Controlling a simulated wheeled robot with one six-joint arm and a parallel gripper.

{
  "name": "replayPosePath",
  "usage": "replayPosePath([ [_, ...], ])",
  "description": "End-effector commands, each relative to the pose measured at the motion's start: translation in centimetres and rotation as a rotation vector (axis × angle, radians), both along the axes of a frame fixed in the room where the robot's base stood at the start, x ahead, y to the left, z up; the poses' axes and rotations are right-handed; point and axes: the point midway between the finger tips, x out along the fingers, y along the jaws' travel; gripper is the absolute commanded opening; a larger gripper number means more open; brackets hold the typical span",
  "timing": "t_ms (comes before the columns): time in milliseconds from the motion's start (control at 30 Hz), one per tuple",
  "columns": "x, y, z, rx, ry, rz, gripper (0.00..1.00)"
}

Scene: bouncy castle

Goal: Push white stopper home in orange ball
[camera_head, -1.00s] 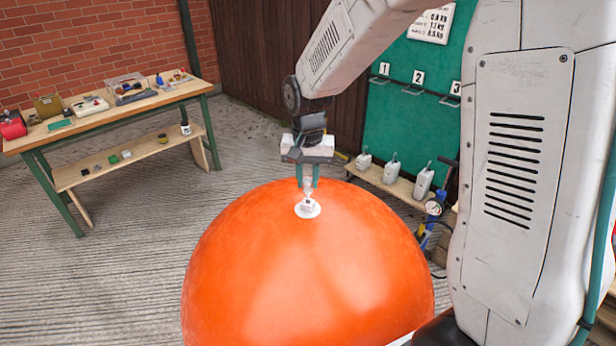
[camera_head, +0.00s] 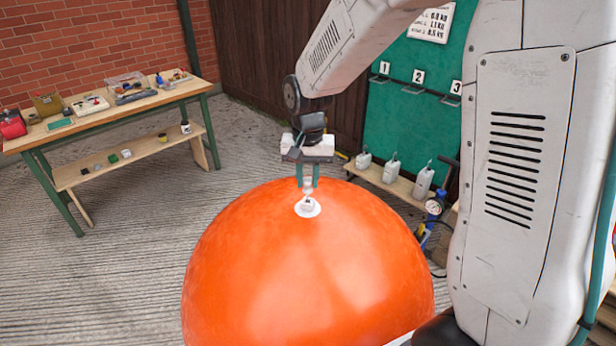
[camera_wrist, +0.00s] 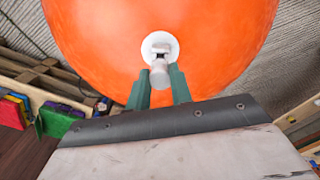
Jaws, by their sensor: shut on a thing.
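The large orange ball (camera_head: 300,270) stands below my gripper. A white round valve disc (camera_head: 314,213) sits on its top, with a small raised white part in its middle. The disc also shows in the wrist view (camera_wrist: 149,42). My gripper (camera_head: 308,184) is just above the disc, its green fingers pointing down. It is shut on the white stopper (camera_head: 308,184), whose round pale end (camera_wrist: 159,77) shows between the fingertips in the wrist view. The stopper lines up closely with the raised part; I cannot tell whether they touch.
A wooden workbench (camera_head: 120,105) with several small items stands at the left. Several white containers (camera_head: 391,171) stand on a low plank behind the ball, near a pump with a gauge (camera_head: 434,207). The concrete floor (camera_head: 130,250) left of the ball is clear.

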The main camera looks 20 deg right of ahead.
Motion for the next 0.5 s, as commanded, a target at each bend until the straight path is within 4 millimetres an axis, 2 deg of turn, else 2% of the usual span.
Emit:
replayPosePath([
  [500,0.0,0.0,-1.0,0.0,0.001,0.0,0.01],
])
